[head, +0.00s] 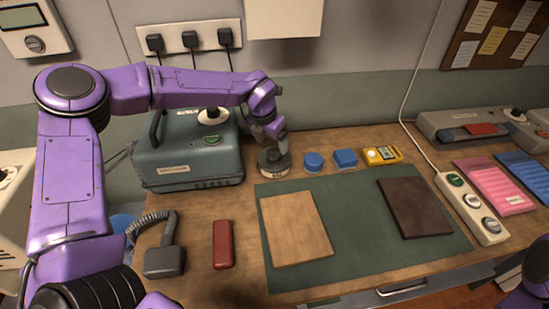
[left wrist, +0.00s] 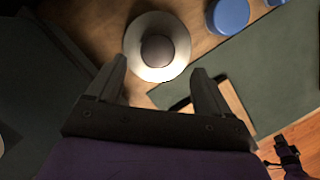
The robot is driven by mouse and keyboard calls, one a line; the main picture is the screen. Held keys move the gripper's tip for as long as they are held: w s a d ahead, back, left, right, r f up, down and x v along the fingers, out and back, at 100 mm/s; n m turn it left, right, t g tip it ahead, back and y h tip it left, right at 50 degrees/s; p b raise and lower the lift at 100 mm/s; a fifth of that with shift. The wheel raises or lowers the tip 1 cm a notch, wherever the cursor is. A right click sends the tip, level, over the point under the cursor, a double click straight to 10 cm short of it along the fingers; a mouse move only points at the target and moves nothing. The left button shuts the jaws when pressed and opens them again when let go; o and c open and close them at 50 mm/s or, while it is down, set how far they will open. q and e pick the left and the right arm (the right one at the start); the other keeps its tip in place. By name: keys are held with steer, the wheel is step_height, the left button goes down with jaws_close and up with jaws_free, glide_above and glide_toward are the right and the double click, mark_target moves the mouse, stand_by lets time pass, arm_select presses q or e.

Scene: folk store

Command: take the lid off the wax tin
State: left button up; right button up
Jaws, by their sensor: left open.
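The wax tin (head: 274,163) is a low round tin with a pale label on its side. It stands upright on the wooden bench, behind the green mat. In the left wrist view its round pale top (left wrist: 133,48) carries a dark central knob (left wrist: 157,50). My left gripper (head: 273,133) points down just above the tin. In the left wrist view its two fingers (left wrist: 160,72) are spread and empty, with the knob beyond the gap between their tips. I see no contact. My right gripper does not show clearly.
A grey-green machine (head: 188,158) stands close left of the tin. Two blue pieces (head: 314,162) (head: 345,158) and a yellow meter (head: 382,155) are to its right. A light board (head: 296,228) and dark board (head: 414,208) lie on the green mat (head: 355,235). A red block (head: 222,244) lies left.

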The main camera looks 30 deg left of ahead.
mark_target(274, 152)
arm_select(q)
steer(key=p+x, duration=0.1)
steer(key=x, duration=0.4)
steer(key=shift+w+a+p, duration=0.1)
steer(key=shift+a+p, duration=0.05)
steer(key=shift+p, duration=0.2)
steer(key=shift+w+f, duration=0.1)
steer(key=shift+f, duration=0.25)
steer(key=c, duration=1.1)
steer(key=shift+r, duration=0.1)
